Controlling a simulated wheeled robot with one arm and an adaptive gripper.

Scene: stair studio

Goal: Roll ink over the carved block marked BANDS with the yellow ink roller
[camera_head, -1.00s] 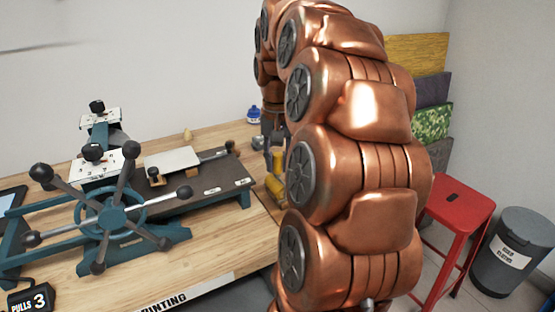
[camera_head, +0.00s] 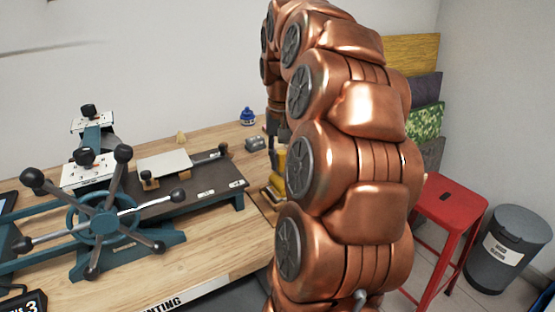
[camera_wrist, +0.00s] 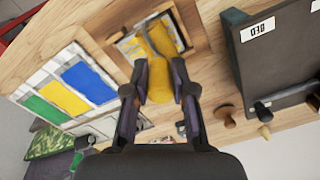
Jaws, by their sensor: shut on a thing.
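My gripper (camera_wrist: 160,92) is shut on the yellow ink roller (camera_wrist: 157,72), whose handle lies between the two fingers in the wrist view. The roller's far end is over a small block (camera_wrist: 130,44) with yellow and pale areas, set in a wooden frame (camera_wrist: 106,46). Whether the roller touches the block, I cannot tell. No BANDS marking is legible. In the head view the roller (camera_head: 278,166) is partly hidden behind my arm, above a wooden frame at the table's right end.
A white panel with blue, yellow and green patches (camera_wrist: 83,85) lies beside the frame. The dark press bed (camera_wrist: 280,55) is on the other side, with small knobs near it. In the head view the press wheel (camera_head: 103,224) is left; a red stool (camera_head: 452,200) and bin (camera_head: 508,250) stand right.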

